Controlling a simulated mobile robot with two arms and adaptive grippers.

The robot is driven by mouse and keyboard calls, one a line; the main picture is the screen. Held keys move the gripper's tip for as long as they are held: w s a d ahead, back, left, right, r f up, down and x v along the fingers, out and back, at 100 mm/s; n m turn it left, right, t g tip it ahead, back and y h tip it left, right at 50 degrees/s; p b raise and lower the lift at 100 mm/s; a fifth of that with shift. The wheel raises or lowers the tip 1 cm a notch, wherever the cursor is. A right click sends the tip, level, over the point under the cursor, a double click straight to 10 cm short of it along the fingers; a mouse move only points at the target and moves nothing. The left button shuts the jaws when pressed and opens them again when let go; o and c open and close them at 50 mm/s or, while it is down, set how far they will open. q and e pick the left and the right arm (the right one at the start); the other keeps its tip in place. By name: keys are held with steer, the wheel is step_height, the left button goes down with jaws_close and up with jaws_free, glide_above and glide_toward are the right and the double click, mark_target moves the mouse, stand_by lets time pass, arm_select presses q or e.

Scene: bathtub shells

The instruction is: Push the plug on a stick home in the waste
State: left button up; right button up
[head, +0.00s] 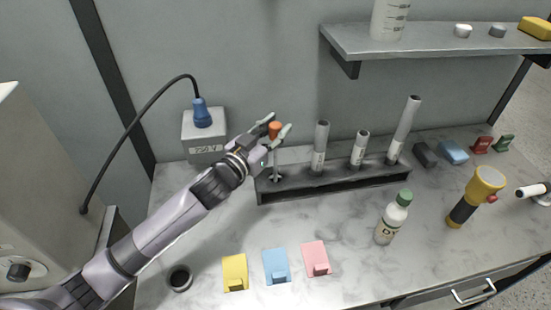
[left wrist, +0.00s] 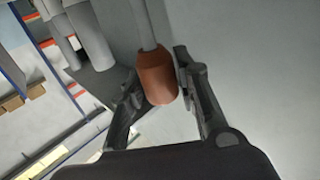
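The plug on a stick has an orange-brown knob (head: 275,130) on a thin stick that runs down to the left end of the dark rack (head: 335,187). The knob (left wrist: 157,80) is large in the left wrist view, with the stick running up from it. My left gripper (head: 278,127) is at the knob, one finger on each side. The fingers (left wrist: 158,82) are close around it, but firm contact on both sides is not clear. My right gripper is not in view.
Several grey tubes (head: 320,148) stand in the rack right of the knob. A grey box with a blue plug (head: 203,112) is behind my left arm. Yellow, blue and pink tags (head: 276,266) lie in front. A green-capped bottle (head: 392,218) and a yellow flashlight (head: 476,198) stand to the right.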

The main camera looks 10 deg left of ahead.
arm_select(q)
jaws_close()
steer(key=shift+r, duration=0.1)
stand_by(0.5)
